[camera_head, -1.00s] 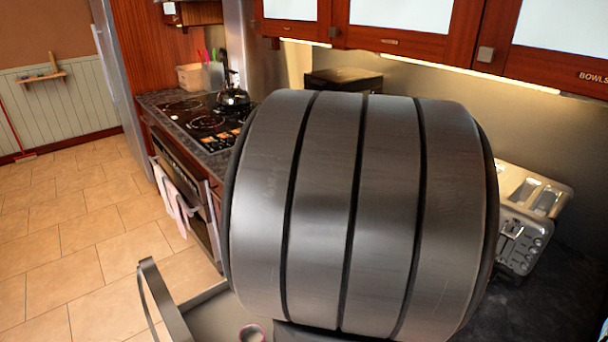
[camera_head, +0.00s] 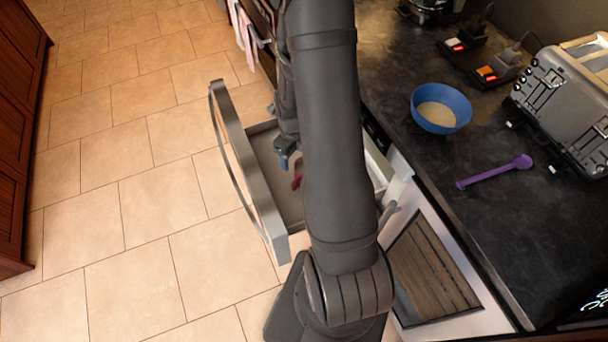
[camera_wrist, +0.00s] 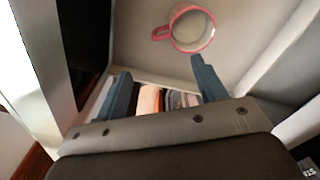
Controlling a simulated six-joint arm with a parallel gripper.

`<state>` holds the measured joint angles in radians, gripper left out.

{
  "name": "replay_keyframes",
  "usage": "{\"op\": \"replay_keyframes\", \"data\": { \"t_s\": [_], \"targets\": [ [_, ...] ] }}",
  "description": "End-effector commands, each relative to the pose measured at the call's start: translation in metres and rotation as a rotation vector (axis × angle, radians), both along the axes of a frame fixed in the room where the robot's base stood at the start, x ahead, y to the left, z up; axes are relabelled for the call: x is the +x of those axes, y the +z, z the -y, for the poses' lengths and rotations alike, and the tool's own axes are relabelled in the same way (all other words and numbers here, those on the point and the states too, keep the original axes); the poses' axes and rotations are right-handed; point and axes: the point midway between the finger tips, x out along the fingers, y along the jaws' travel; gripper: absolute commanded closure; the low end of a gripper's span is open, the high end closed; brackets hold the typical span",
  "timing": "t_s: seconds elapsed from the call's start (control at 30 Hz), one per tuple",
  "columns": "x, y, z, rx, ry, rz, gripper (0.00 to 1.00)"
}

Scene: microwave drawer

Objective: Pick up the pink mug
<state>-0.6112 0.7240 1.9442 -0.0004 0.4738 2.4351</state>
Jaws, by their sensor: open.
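The pink mug (camera_wrist: 192,29) stands in the open drawer (camera_wrist: 140,30) in the wrist view, seen from above with its pink rim and its handle toward the left. In the head view only a small pink part of the mug (camera_head: 297,176) shows beside my arm, which hides the rest. The drawer (camera_head: 262,132) is pulled out from under the counter, its curved front facing left. My gripper (camera_wrist: 160,75) is open and empty, its two blue-grey fingers apart. In the wrist view the mug lies beyond the fingertips, slightly right of centre. In the head view my gripper (camera_head: 285,150) is partly hidden.
On the dark counter (camera_head: 450,220) stand a blue bowl (camera_head: 440,108), a purple spoon (camera_head: 494,172) and a silver toaster (camera_head: 568,105). The drawer's side walls and front stand close around my gripper. The tiled floor (camera_head: 110,150) left of the drawer is clear.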

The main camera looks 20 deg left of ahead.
Motion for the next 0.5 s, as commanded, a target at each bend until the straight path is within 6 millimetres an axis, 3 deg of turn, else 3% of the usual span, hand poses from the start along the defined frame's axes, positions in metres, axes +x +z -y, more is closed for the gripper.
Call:
{"op": "replay_keyframes", "data": {
  "t_s": [0.5],
  "targets": [
    [0.000,-0.077,0.002,-0.002,-0.001,-0.004,0.35]
  ]
}}
